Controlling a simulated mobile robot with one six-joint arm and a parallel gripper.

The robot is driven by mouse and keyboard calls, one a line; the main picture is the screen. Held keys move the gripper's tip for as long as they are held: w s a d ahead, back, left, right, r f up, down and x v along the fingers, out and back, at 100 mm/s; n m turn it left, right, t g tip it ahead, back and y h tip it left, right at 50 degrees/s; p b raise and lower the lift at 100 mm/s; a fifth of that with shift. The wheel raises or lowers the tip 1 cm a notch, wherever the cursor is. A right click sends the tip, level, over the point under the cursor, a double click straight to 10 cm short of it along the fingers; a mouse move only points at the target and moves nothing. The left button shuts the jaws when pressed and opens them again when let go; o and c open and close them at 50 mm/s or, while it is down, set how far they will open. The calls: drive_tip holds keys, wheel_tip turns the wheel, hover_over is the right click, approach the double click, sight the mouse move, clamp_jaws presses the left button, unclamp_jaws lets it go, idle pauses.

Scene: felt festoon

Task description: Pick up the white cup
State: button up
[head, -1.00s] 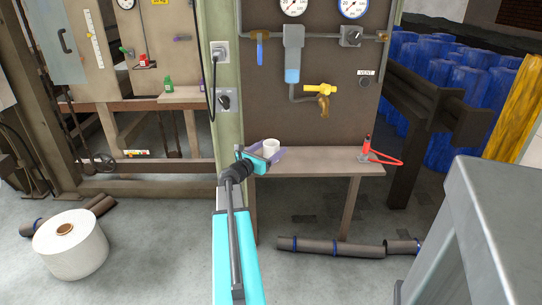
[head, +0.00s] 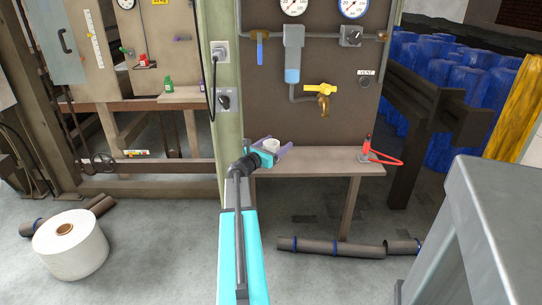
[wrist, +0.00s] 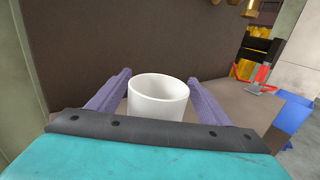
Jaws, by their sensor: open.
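The white cup (head: 271,145) stands upright on the small wooden shelf (head: 330,158) below the gauge panel. In the wrist view the cup (wrist: 158,98) sits between the two purple fingers of my gripper (wrist: 160,90). The fingers are open, one on each side of the cup, with the left finger looking nearer to it. I cannot tell whether either finger touches it. In the head view my gripper (head: 272,150) is at the shelf's left end, and it hides the cup's lower part.
A yellow-handled tap (head: 322,92) juts from the panel above the shelf. A green post (head: 226,110) stands close to the left. The middle of the shelf is clear.

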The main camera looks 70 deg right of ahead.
drive_tip(key=shift+s+d, duration=0.15)
drive_tip(key=shift+d, duration=0.5)
drive_tip(key=c, duration=1.1)
